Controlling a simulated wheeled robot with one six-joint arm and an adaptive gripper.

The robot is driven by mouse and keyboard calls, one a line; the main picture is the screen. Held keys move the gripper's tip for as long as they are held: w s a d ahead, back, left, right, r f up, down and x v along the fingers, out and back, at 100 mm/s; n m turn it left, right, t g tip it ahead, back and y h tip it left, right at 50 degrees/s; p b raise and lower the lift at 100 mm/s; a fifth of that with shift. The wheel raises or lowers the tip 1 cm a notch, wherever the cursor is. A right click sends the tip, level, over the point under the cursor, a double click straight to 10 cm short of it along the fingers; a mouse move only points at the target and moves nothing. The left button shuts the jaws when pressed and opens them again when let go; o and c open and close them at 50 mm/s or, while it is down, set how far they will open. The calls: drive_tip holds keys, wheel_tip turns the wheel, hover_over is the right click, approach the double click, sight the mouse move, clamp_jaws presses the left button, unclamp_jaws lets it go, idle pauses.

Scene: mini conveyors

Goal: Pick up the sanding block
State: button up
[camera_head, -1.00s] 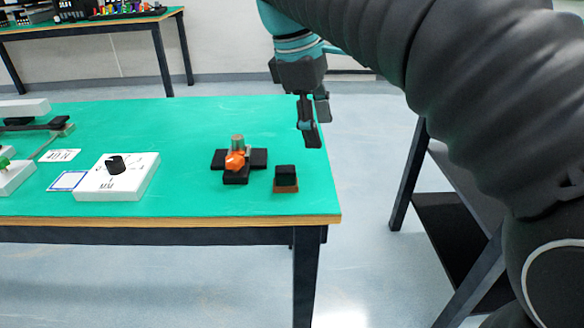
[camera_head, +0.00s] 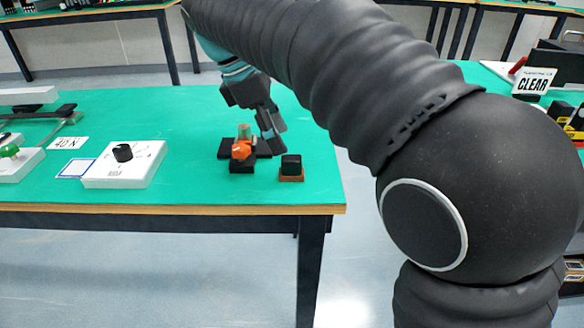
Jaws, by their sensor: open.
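The likely sanding block (camera_head: 291,167) is a small black block with a brown base near the right front corner of the green table. It sits upright on the tabletop. My gripper (camera_head: 270,138) is open and points down, behind and a little left of the block, apart from it in the picture. Its fingers are just right of and behind the orange-knobbed fixture (camera_head: 241,150). Part of the fingers overlaps the fixture's dark arm, so I cannot tell how high they are above the table.
The table's front edge (camera_head: 190,208) is near. A "CLEAR" sign (camera_head: 533,83) stands at right.

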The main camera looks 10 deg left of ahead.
sight(291, 158)
drive_tip(key=shift+b+x, duration=0.45)
drive_tip(key=shift+x, duration=2.85)
drive_tip(key=shift+r, duration=0.1)
drive_tip(key=shift+c, duration=0.2)
clamp_jaws()
